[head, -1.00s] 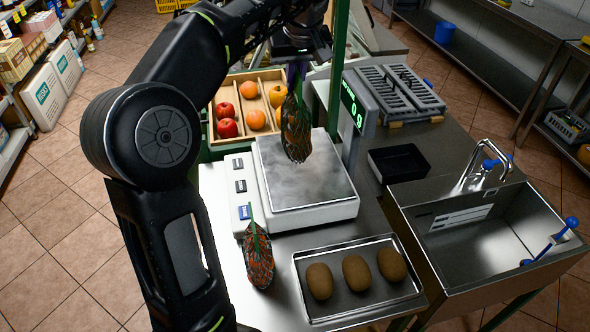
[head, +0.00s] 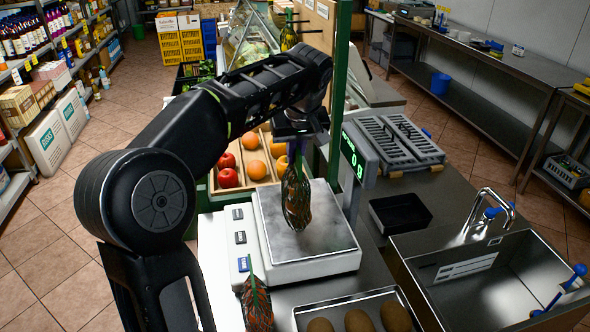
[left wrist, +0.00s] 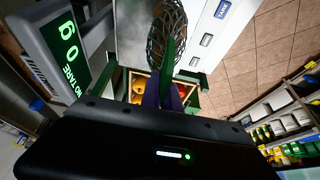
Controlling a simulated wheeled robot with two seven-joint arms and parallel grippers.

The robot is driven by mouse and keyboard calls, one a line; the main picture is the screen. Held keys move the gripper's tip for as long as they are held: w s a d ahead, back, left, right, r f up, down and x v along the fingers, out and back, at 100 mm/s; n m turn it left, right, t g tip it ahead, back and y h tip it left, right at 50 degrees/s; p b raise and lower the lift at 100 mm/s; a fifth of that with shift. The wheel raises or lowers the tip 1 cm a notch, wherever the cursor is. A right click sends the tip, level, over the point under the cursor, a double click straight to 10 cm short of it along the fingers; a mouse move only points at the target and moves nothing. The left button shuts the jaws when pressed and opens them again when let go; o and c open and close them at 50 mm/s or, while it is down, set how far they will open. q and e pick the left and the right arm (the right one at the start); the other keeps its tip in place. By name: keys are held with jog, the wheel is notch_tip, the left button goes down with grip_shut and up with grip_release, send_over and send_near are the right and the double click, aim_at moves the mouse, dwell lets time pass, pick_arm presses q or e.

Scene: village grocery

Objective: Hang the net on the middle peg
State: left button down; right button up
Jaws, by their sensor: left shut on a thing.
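My left gripper (head: 297,146) is shut on the green top strip of a net (head: 296,198) with dark, orange-brown contents. The net hangs upright in front of the weighing plate; its display reads 0, and I cannot tell how far the net is above the plate. In the left wrist view the gripper's purple fingers (left wrist: 164,94) close on the green strip, with the net (left wrist: 167,38) beyond them. A second net (head: 257,306) lies at the scale's near left corner. My right gripper is not in view.
The scale (head: 272,252) stands on the steel counter, beside a green post (head: 340,75). A fruit crate (head: 263,186) is behind it. A tray (head: 370,298) with brown fruit is in front. A black tray (head: 400,212) and a sink (head: 480,285) are at right.

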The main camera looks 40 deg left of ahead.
aim_at(295, 168)
pick_arm(q)
notch_tip(295, 168, down, 4)
jog(key=shift+r, duration=0.25)
jog(key=shift+f, duration=0.15)
jog(key=shift+f, duration=0.15)
jog(key=c, duration=1.6)
grip_release()
